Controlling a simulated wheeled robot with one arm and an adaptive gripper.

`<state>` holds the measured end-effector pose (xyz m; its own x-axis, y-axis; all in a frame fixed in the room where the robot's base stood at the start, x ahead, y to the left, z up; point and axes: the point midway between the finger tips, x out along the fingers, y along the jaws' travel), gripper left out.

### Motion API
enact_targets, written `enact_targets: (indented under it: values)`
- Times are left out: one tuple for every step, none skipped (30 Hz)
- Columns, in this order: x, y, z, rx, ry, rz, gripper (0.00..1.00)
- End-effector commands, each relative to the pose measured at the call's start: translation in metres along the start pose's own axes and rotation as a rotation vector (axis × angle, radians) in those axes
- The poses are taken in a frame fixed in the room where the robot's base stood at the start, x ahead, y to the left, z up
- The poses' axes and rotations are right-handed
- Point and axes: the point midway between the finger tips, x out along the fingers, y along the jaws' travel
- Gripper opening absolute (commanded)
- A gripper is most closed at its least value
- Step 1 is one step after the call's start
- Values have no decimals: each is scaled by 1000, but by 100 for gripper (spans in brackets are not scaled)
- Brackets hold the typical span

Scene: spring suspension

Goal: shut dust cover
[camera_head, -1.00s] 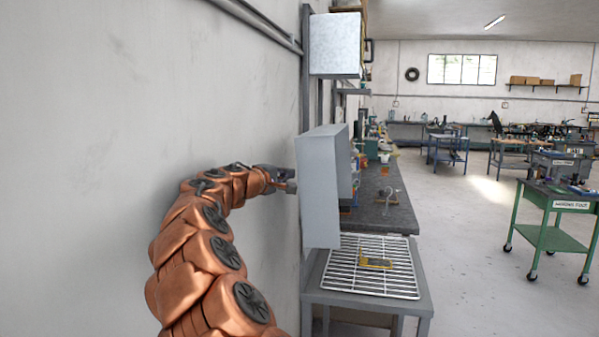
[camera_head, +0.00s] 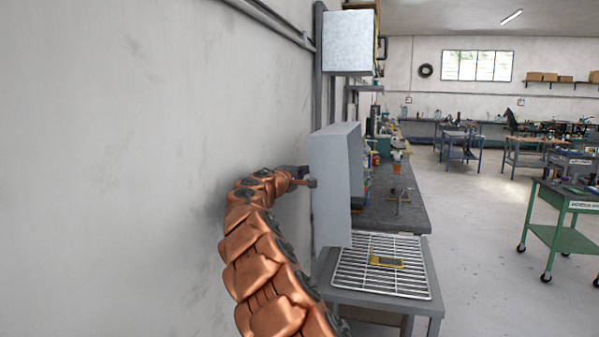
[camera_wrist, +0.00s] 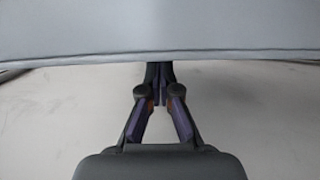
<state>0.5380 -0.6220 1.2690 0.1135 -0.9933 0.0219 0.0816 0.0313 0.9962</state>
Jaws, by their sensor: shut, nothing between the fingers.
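A grey box-like panel, which looks like the dust cover (camera_head: 331,195), stands upright beside the wall above the bench end. I cannot tell from here how far open it is. My gripper (camera_head: 309,180) is at its left side, between it and the wall, close to its edge. In the wrist view, a pale grey surface, likely the cover (camera_wrist: 160,30), spans the top. My gripper (camera_wrist: 160,78) shows there with its fingers together and nothing between them, tips at the lower edge of that surface. I cannot tell whether they touch it.
A white wire rack (camera_head: 350,277) with a yellow-framed item (camera_head: 387,262) lies on the near bench. A dark workbench (camera_head: 410,216) with clutter runs behind. A grey wall box (camera_head: 348,42) hangs above. A green cart (camera_head: 560,236) stands right; the floor between is clear.

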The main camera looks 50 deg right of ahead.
Motion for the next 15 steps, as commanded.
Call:
enact_targets:
  values:
    - [6,0,1,1,0,-3,0]
    - [8,-1,1,1,-1,-4,0]
    - [12,-2,2,1,-2,-4,0]
    - [14,-2,2,1,-2,-4,0]
    - [16,-1,1,1,0,-4,0]
    - [18,-1,0,1,1,-3,0]
    - [20,0,0,1,2,-3,0]
    - [22,0,0,1,2,-2,0]
    - [25,0,-1,1,3,-2,0]
    - [27,0,0,1,3,-3,0]
    - [30,-1,0,1,2,-3,0]
    - [33,-2,0,2,1,-5,0]
    - [35,-2,1,2,1,-5,0]
    - [37,-2,2,2,0,-5,0]
    - [39,-1,1,1,0,-4,0]
